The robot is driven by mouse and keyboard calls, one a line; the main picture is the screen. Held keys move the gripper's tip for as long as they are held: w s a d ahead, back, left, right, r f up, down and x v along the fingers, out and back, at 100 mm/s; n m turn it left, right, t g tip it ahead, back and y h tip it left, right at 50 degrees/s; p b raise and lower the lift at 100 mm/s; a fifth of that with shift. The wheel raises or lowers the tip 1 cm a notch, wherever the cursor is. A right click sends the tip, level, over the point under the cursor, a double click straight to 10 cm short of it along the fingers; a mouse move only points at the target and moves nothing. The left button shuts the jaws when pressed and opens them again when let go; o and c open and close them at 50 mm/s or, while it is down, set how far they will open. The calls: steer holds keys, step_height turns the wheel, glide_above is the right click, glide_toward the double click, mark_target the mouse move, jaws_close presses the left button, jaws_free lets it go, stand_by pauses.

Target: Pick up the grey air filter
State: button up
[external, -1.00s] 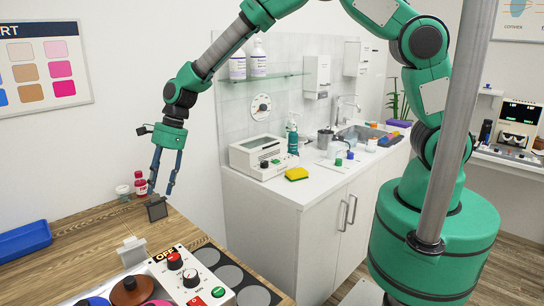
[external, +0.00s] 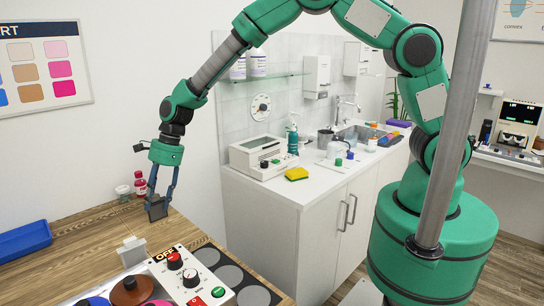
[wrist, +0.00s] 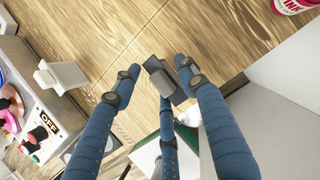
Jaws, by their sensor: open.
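The grey air filter, a small dark grey block (external: 157,211), is at the far right edge of the wooden table. In the wrist view it shows as a dark piece with a lighter grey part (wrist: 165,83), between the blue fingertips. My gripper (external: 159,199) is open, fingers pointing down around the filter. In the wrist view its fingertips (wrist: 158,70) are spread, with visible gaps to the filter at the sides. A further blue finger is below the filter there. Whether any finger touches the filter I cannot tell.
A red-capped ink bottle (external: 141,185) and a small jar (external: 123,193) stand behind. A white upright piece (external: 131,250) and a control box (external: 190,275) stand in front. A blue tray (external: 24,240) lies at left. The table's middle is clear.

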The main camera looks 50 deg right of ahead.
jaws_close()
steer(key=shift+r, duration=0.2)
steer(key=shift+r, duration=0.2)
step_height(320, 180, up, 3)
steer(key=shift+f+p, duration=0.1)
steer(key=shift+p, duration=0.5)
steer(key=s+d+r+p, duration=0.1)
steer(key=s+d, duration=0.9)
steer(key=s, duration=0.2)
steer(key=shift+s+r, duration=0.2)
steer(key=shift+d, duration=0.1)
